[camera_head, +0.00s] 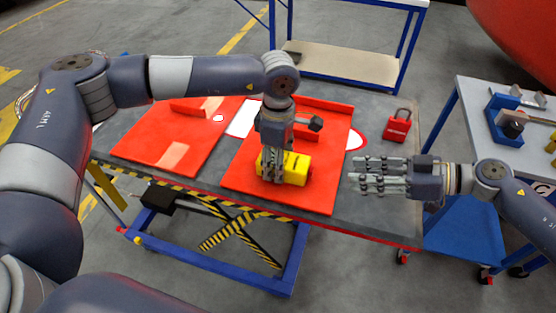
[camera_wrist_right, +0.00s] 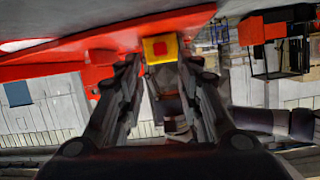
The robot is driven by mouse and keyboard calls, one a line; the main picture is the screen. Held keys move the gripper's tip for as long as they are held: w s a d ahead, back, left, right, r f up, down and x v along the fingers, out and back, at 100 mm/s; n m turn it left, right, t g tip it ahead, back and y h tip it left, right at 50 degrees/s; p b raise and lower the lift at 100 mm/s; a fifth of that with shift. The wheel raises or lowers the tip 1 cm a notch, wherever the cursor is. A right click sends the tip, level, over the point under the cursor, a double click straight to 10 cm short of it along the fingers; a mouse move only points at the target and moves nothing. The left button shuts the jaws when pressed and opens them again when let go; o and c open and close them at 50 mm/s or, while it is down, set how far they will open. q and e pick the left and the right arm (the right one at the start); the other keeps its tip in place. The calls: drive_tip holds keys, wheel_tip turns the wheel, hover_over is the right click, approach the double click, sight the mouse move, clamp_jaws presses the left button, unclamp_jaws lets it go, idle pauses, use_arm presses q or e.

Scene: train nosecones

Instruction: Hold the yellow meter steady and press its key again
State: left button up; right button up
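The yellow meter (camera_head: 296,169) lies on the right red panel on the table. My left gripper (camera_head: 273,178) comes down over its left part, with fingers closed around the body. The fingers hide part of the meter. My right gripper (camera_head: 356,177) is to the right of the meter, apart from it, and points left toward its end. Its fingers are spread with nothing between them.
The red panel (camera_head: 240,180) has a raised back edge. A red padlock (camera_head: 398,126) stands at the table's right back. A second red panel (camera_head: 150,140) lies left. A side table with a blue vise (camera_head: 505,120) stands right.

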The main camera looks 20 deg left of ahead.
drive_tip(key=shift+f, duration=0.1)
drive_tip(key=shift+c, duration=0.3)
idle(0.3)
clamp_jaws()
idle(0.9)
